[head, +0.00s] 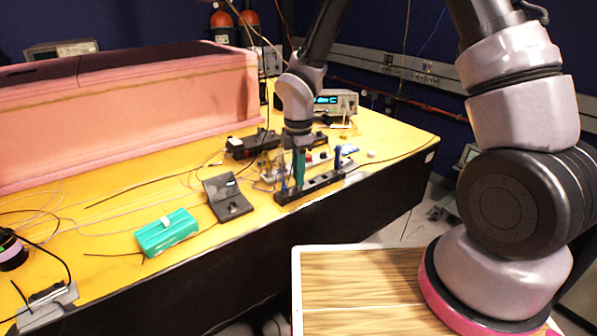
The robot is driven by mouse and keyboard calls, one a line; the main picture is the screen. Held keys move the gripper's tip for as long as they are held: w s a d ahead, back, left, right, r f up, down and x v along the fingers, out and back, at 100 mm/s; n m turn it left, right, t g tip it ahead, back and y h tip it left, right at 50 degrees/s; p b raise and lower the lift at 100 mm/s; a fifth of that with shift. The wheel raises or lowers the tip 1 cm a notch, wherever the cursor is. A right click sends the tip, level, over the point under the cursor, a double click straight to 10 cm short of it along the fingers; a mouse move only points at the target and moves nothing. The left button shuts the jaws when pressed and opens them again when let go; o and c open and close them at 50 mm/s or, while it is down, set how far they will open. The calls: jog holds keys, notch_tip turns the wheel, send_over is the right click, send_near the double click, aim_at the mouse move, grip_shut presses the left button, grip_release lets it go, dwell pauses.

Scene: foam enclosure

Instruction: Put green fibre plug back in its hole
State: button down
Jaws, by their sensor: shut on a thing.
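My gripper (299,150) points down over the front right part of the yellow table. It is shut on the green fibre plug (299,170), which hangs upright below it. The plug's lower end is at or just above a long black holder (322,184) near the table's front edge. I cannot tell whether the tip is inside a hole. A blue plug (338,157) stands upright at the holder's right end, and another blue one (284,180) stands at its left part. The holes themselves are too small to make out.
A black open case (227,197) and a green box (166,232) lie left of the holder. Dark devices (250,145) and loose cables lie behind. A pink foam enclosure (130,110) fills the table's back left. An instrument with a lit display (336,101) stands at the back.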

jog(key=shift+f, duration=0.45)
jog(key=c, duration=0.7)
grip_release()
notch_tip(320, 180, up, 11)
jog(key=shift+f, duration=0.1)
